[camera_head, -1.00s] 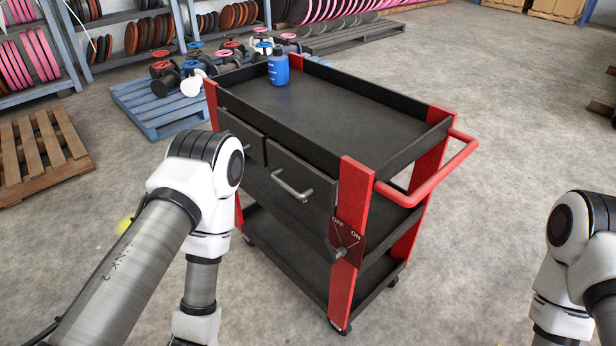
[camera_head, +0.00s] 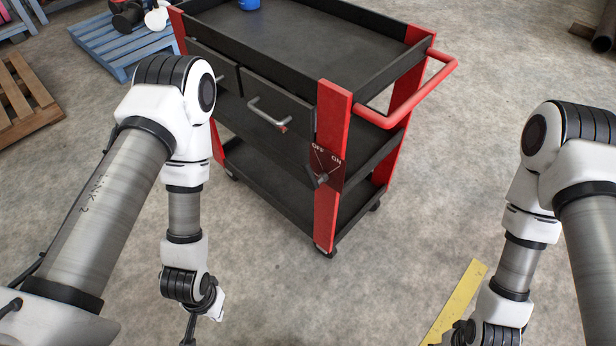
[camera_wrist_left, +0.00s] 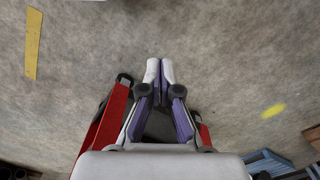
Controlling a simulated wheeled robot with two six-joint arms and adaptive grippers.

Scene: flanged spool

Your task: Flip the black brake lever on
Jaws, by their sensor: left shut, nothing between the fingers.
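The black brake lever (camera_head: 321,180) is on a dark red plate (camera_head: 328,166) marked OFF and ON, on the front red post of the black cart (camera_head: 325,110). It is small here, and I cannot tell which mark it points to. My left gripper is at the bottom of the head view, left of the cart and well apart from the lever, partly cut off. In the left wrist view my left gripper (camera_wrist_left: 160,70) has its fingertips together with nothing between them. The lever cannot be made out there. My right arm reaches the bottom right edge; its gripper is out of view.
A blue bottle (camera_head: 248,4) stands on the cart's top. A red handle (camera_head: 420,95) juts out on the right. Drawers with a metal pull (camera_head: 268,112) face my left arm. A blue pallet (camera_head: 120,45) is behind left.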

